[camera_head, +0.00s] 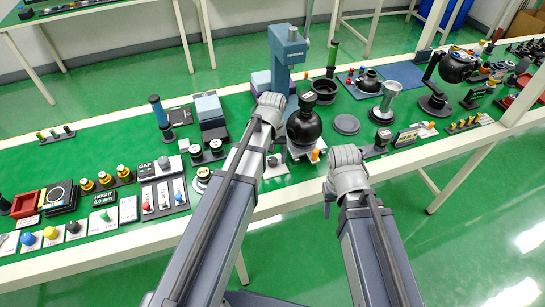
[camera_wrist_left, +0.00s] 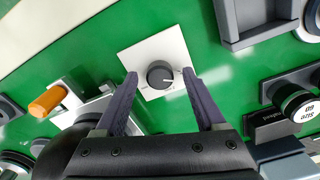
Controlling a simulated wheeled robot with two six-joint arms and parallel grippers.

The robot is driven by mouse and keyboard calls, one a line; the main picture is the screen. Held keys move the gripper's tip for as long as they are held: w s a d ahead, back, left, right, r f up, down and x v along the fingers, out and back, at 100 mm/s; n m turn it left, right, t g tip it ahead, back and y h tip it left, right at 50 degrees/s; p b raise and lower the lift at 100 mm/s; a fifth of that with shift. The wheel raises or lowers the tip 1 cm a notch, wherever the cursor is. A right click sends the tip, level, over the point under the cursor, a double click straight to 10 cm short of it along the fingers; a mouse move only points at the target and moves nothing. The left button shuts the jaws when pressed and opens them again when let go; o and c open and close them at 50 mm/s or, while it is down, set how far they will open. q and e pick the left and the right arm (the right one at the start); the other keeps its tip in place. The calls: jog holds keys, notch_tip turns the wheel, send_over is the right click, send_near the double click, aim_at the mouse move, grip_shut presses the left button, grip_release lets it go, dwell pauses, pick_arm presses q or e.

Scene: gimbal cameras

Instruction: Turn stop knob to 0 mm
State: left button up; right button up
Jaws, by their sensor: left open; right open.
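The stop knob (camera_wrist_left: 160,75) is a small dark round knob on a white square plate (camera_wrist_left: 150,50) in the left wrist view. A pale mark shows on its lower right side. My left gripper (camera_wrist_left: 160,76) is open, with one dark finger on each side of the knob and a gap to both. Any scale print is too small to read. In the head view the knob (camera_head: 272,161) and its plate show just right of my left forearm, and the left fingers are hidden. My right gripper (camera_head: 329,208) is mostly hidden by its own wrist, off the table's front edge.
A black round flask-like device (camera_head: 304,125) stands right of the knob. In the left wrist view an orange cylinder (camera_wrist_left: 45,100) lies left, a grey tray (camera_wrist_left: 245,38) is upper right, and a black labelled dial (camera_wrist_left: 294,104) is right. Green tabletop is clear around the plate.

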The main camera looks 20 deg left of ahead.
aim_at(273, 159)
pick_arm(q)
jog(key=shift+r, duration=0.1)
notch_tip(273, 159, up, 8)
jog(key=p, duration=0.8)
pick_arm(e)
notch_tip(273, 159, up, 8)
pick_arm(q)
jog(key=shift+f, duration=0.2)
pick_arm(e)
jog(key=shift+f, duration=0.15)
